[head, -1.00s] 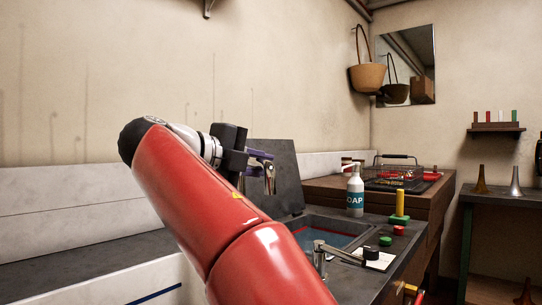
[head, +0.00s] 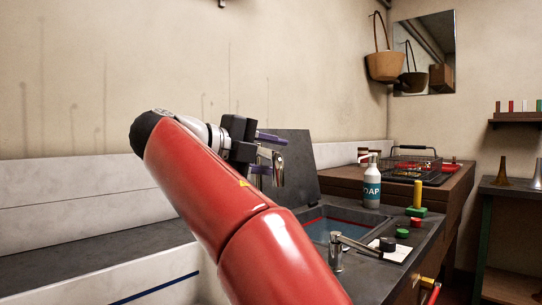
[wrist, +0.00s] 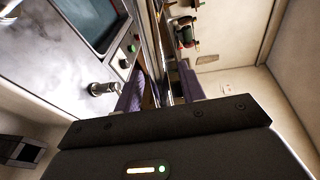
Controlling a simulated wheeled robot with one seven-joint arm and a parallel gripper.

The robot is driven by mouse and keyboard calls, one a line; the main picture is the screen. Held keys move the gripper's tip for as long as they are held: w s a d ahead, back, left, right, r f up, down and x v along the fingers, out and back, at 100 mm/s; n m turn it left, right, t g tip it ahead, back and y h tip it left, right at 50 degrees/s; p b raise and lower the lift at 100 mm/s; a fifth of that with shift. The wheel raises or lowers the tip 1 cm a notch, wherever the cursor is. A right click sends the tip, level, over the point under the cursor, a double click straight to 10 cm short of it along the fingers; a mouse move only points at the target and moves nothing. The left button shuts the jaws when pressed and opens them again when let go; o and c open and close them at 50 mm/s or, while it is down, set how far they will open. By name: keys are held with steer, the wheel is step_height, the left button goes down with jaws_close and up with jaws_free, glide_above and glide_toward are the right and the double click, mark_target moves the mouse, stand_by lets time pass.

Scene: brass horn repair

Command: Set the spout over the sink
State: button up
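The chrome spout (head: 358,245) is on a short upright post at the near edge of the sink. It points right, over the grey counter rather than the basin. The sink (head: 335,229) is a dark square basin with bluish water or lining and a red line inside. In the wrist view the sink (wrist: 93,22) is at upper left and the chrome tap (wrist: 103,88) is left of the fingers. My gripper (head: 271,154) has purple fingers and is raised left of the tap, apart from it. In the wrist view a gap shows between the fingers. The red arm hides part of the counter.
A dark raised panel (head: 289,165) stands behind the sink. A wire basket (head: 414,166) is farther back.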

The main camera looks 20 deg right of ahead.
steer(key=shift+a, duration=0.1)
steer(key=v, duration=0.7)
steer(key=shift+a, duration=0.25)
steer(key=shift+s+r, duration=0.1)
steer(key=shift+c, duration=0.2)
